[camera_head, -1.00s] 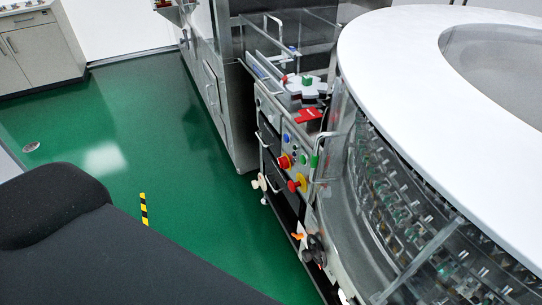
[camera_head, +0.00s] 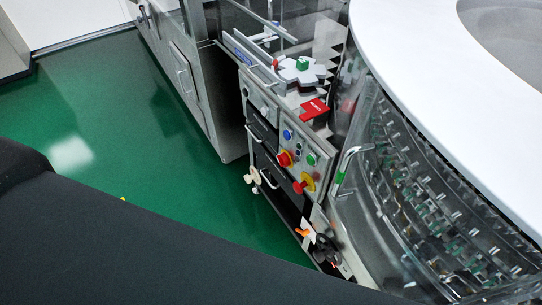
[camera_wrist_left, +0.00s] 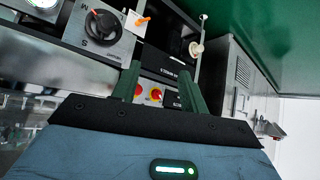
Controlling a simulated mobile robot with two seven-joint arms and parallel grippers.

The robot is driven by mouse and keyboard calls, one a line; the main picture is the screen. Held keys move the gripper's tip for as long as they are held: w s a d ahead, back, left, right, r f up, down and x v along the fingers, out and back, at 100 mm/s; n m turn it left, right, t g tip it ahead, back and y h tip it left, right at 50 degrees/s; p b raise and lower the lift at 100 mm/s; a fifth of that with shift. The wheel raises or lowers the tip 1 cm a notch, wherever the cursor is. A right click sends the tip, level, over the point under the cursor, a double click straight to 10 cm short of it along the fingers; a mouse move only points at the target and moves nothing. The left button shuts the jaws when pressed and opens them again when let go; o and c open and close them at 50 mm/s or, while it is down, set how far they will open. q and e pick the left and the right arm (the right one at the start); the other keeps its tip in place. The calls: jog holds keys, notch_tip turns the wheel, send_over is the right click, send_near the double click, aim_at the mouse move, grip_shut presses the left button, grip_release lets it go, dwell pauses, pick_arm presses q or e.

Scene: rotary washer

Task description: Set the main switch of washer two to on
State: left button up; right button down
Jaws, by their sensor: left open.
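Lower down is a black rotary knob (camera_head: 325,250) beside an orange handle (camera_head: 302,232). I cannot read which control is the main switch. In the left wrist view the black knob (camera_wrist_left: 101,25) sits on a grey plate at top left. My left gripper (camera_wrist_left: 158,68) is open and empty, with two green fingers. The red-and-yellow controls (camera_wrist_left: 147,92) show small between the fingers, apart from them. The head view does not show this gripper. My right gripper is not in view.
The round washer (camera_head: 430,170) with a white rim stands right of the panel. A steel cabinet (camera_head: 185,75) stands behind left. A cream knob (camera_head: 251,175) juts out at the panel's left side. The green floor (camera_head: 110,120) is open at left.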

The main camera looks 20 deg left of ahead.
pick_arm(q)
jog(key=o, duration=0.5)
jog(key=shift+m+t+h, duration=0.4)
jog(key=shift+h, duration=0.5)
jog(key=b+x, duration=0.5)
jog(key=x, duration=0.3)
jog(key=shift+w+a, duration=0.1)
jog(key=shift+w, duration=0.3)
jog(key=m+t+h+b, duration=0.45)
jog(key=h+b, duration=0.25)
jog(key=b, duration=1.1)
send_near(283, 161)
jog(key=w+f, duration=0.1)
jog(key=b+x, duration=0.1)
jog(key=x, duration=0.6)
jog(key=shift+w+f, duration=0.1)
jog(key=shift+w, duration=0.35)
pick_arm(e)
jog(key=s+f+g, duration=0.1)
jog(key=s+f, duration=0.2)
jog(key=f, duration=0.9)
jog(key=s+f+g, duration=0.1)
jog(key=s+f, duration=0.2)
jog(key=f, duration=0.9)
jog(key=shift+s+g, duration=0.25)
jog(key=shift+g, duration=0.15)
